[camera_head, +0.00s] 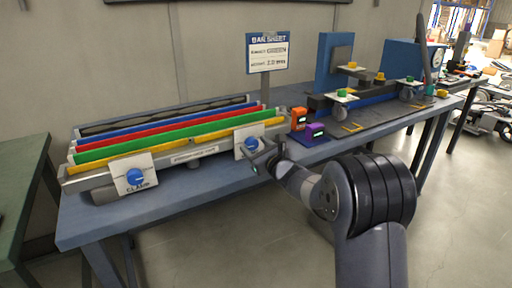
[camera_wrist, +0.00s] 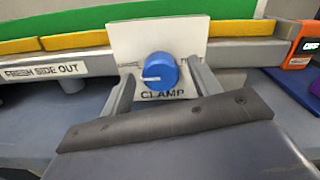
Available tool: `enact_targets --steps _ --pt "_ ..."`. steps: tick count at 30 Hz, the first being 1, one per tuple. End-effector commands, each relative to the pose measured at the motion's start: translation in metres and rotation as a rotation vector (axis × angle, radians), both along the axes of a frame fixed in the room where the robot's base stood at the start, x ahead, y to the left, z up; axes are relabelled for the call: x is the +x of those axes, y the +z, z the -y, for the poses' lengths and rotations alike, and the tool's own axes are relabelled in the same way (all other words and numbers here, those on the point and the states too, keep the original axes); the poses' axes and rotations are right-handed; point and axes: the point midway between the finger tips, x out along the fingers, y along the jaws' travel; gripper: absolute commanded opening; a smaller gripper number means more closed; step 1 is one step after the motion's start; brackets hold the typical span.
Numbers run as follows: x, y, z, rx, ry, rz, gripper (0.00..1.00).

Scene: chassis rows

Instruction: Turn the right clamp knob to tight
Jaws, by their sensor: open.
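The right clamp knob (camera_head: 251,144) is blue and round, on a white plate at the right end of the rail fixture. In the wrist view the knob (camera_wrist: 160,72) sits in the middle of its white plate (camera_wrist: 190,38), above the word CLAMP. A white pointer line on it points to the left. My gripper (camera_wrist: 158,88) is open, with one finger on each side of the knob and visible gaps to it. In the head view my gripper (camera_head: 262,160) is just in front of the right plate. The left clamp knob (camera_head: 135,177) is also blue, on its own white plate.
Coloured strips (camera_head: 170,130) lie along the fixture on the blue table (camera_head: 90,222). A sign (camera_head: 267,52) stands behind. A green table (camera_head: 22,175) is at the left.

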Motion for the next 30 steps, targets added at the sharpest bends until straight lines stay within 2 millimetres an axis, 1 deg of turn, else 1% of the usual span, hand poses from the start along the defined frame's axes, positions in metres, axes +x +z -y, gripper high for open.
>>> enact_targets --steps 5,6,22,30 --pt "0.0 0.0001 0.0 0.0 0.0 0.0 0.59" --pt "0.0 0.0002 0.0 0.0 0.0 0.0 0.57" --pt "-0.0003 0.0004 0.0001 0.001 0.0 0.001 0.14" --pt "-0.0002 -0.0006 0.0002 0.025 0.0 -0.015 0.14"
